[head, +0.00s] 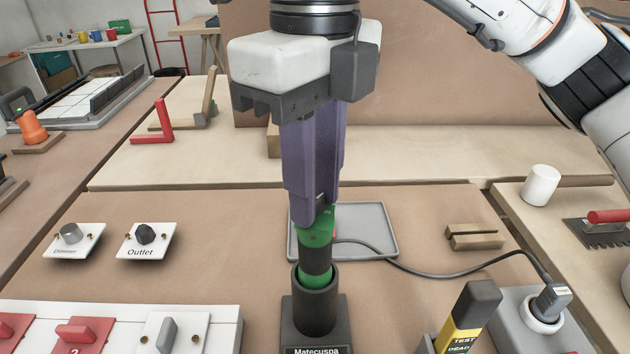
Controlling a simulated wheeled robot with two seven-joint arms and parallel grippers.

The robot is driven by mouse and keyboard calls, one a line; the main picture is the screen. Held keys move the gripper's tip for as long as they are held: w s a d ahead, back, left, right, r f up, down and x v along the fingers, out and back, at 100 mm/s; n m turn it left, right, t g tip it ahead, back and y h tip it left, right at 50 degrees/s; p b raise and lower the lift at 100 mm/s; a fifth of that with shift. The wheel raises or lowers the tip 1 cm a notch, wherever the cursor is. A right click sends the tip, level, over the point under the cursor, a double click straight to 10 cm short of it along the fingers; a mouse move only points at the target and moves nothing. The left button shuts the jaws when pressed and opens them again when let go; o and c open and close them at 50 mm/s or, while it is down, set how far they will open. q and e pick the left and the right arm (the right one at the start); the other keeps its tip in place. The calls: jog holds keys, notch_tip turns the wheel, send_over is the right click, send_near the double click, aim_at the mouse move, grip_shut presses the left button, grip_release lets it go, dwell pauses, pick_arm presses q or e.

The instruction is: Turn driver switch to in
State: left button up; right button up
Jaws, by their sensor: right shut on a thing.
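A green and black cylindrical tool, apparently the driver (315,236), stands upright in a dark round holder (318,312) with a label on its base. My right gripper (316,208) comes down from above, and its purple fingers are shut on the top of the driver. The fingers hide part of the driver's top, and I cannot make out the position of its switch. My left gripper is not in view.
A grey tray (376,216) lies behind the holder, with a dark cable crossing it. A yellow and black tester (468,318) and a grey socket box (512,318) stand at right. Dimmer (70,236) and outlet (144,236) plates lie at left; a switch panel (226,318) is at front left.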

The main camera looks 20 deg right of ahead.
jog(key=o, duration=1)
jog(key=shift+o, duration=0.3)
jog(key=shift+r, duration=0.1)
jog(key=shift+r, duration=0.3)
notch_tip(320, 180, up, 10)
jog(key=p, duration=0.3)
jog(key=shift+f, duration=0.25)
